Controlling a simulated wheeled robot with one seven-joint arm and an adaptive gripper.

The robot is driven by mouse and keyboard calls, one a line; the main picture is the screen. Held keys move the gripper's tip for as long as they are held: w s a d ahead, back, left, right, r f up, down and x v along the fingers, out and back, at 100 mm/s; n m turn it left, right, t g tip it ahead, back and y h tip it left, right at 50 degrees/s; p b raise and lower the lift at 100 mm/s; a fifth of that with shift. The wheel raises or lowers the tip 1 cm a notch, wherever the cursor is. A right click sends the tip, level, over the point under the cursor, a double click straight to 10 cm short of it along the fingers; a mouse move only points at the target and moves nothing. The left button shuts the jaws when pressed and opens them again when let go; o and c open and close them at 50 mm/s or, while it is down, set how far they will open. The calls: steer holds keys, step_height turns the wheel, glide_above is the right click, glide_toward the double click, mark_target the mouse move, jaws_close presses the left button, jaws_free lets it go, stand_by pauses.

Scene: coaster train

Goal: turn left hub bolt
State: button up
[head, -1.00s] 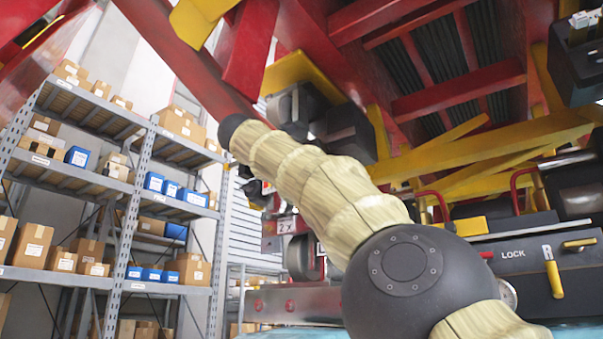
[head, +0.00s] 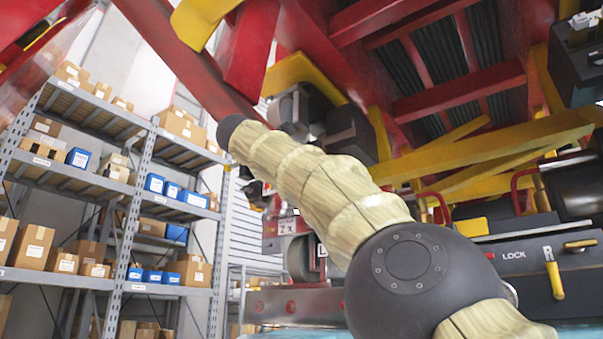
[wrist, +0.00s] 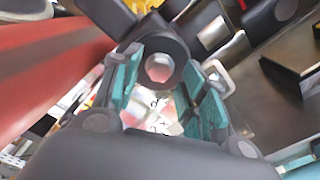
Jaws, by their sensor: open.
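In the wrist view my gripper (wrist: 162,88) is open, with its two teal-padded fingers spread apart. A dark round ring with a pale centre (wrist: 160,68) shows between and just beyond the fingertips; it may be the left hub bolt or its hub, but I cannot tell. I see no clear contact between the pads and the ring. In the head view my pale, ribbed arm crosses the middle and hides most of the gripper. A wheel (head: 299,258) of the train shows behind the arm. I cannot pick out the bolt in the head view.
The red train frame (head: 455,82) and yellow beams (head: 475,148) hang overhead, close to my arm. A dark LOCK panel (head: 513,255) with a yellow handle (head: 555,280) is at right. Shelves with boxes (head: 150,185) stand at left. A red beam (wrist: 45,65) runs beside the gripper.

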steer(key=v, duration=1.1)
steer(key=shift+s+a, duration=0.2)
steer(key=shift+f, duration=0.15)
